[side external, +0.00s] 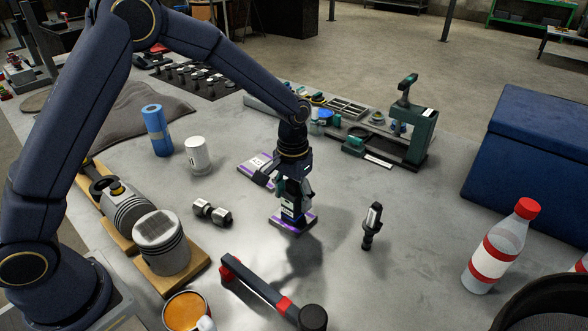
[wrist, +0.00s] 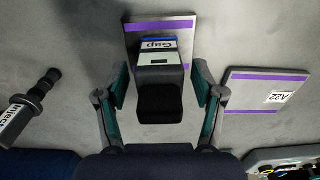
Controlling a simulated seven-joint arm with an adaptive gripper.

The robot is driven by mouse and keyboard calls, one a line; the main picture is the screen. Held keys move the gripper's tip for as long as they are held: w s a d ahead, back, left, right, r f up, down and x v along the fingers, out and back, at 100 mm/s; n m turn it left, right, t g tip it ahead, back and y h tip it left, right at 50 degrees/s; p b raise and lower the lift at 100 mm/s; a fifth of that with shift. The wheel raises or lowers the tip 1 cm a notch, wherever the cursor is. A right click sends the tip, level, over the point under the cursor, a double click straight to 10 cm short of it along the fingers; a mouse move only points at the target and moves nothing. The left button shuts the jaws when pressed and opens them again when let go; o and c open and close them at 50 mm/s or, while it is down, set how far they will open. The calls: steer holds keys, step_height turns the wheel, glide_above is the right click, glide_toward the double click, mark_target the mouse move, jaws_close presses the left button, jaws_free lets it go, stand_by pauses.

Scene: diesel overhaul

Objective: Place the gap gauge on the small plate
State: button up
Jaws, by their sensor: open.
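The gap gauge (wrist: 160,75), a dark block with a white "Gap" label, stands upright on a grey plate with a purple edge (wrist: 145,27). In the side external view the gauge (side external: 293,209) appears to rest on that plate (side external: 287,227). My gripper (wrist: 160,78) is open, with one finger on each side of the gauge and visible gaps between. It also shows from the side (side external: 292,187), above the plate. A second purple-striped plate (wrist: 245,90), tagged A22, lies beside it; in the side view this plate (side external: 249,166) is behind and left.
A black-and-silver part (side external: 212,212) lies left, near pistons (side external: 163,243) on wooden blocks. A bottle (side external: 497,248) stands far right. A green-and-grey bench tool (side external: 415,135) is behind.

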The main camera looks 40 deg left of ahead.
step_height(320, 180, up, 11)
steer(key=s+a+r+t, duration=0.3)
steer(key=s+a+r, duration=0.4)
steer(key=s+r, duration=0.5)
steer(key=s+a+f+t, duration=0.1)
steer(key=s, duration=0.5)
steer(key=s+a+f+t, duration=0.1)
steer(key=s+a, duration=0.1)
steer(key=s, duration=0.4)
steer(key=shift+f+t, duration=0.3)
